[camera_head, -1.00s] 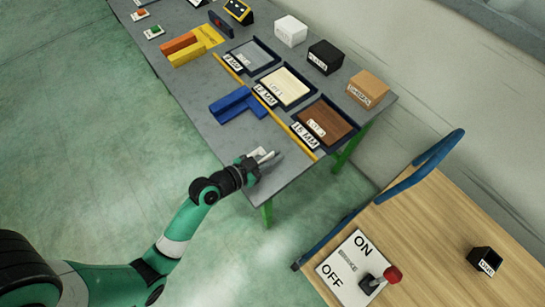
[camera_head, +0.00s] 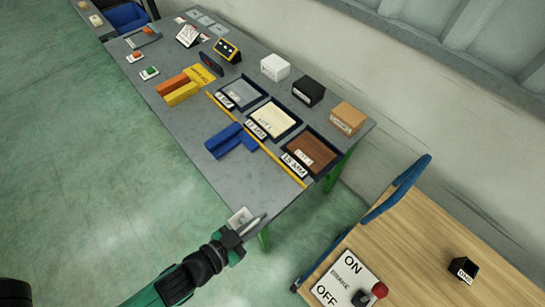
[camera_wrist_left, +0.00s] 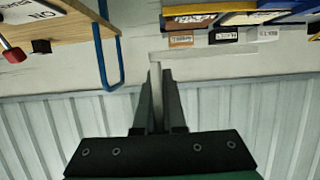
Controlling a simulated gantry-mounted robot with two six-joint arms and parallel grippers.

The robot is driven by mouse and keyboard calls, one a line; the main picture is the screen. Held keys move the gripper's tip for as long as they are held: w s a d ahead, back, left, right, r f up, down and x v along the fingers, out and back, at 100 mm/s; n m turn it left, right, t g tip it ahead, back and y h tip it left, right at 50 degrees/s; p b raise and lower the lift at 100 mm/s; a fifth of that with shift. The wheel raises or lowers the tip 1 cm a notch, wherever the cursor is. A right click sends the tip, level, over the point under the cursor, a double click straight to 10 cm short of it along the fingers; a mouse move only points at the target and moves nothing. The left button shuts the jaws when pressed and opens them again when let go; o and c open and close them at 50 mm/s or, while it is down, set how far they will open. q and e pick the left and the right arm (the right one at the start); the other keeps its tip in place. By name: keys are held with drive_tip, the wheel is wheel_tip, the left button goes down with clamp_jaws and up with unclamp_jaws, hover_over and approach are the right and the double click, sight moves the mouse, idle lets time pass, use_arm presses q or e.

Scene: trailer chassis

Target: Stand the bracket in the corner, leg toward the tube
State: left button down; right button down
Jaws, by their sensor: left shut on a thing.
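My left gripper (camera_head: 246,226) is shut on a pale grey bracket (camera_head: 238,215) near the front corner of the grey table. In the left wrist view the bracket (camera_wrist_left: 157,100) is a thin plate edge between the fingers (camera_wrist_left: 157,90), with a wider flat plate (camera_wrist_left: 215,54) across their tips. I cannot tell whether the bracket touches the table. I cannot make out a tube or its corner in these views. My right gripper is not in view.
The grey table (camera_head: 190,135) holds a blue T-shaped block (camera_head: 230,141), orange (camera_head: 172,83) and yellow (camera_head: 181,95) blocks, and several labelled trays, including a brown one (camera_head: 310,150). A wooden trolley (camera_head: 430,240) with a blue handle and an ON/OFF panel (camera_head: 345,281) stands at right.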

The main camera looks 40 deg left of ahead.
use_arm(q)
drive_tip(key=w+a+r, duration=0.2)
drive_tip(key=w+a, duration=0.1)
drive_tip(key=w, duration=0.2)
wheel_tip(320, 180, up, 23)
drive_tip(key=s+p, duration=0.1)
drive_tip(key=p, duration=3)
drive_tip(key=shift+s+a+f+n+y, duration=0.2)
drive_tip(key=shift+s+n+y, duration=0.1)
drive_tip(key=shift+y, duration=0.1)
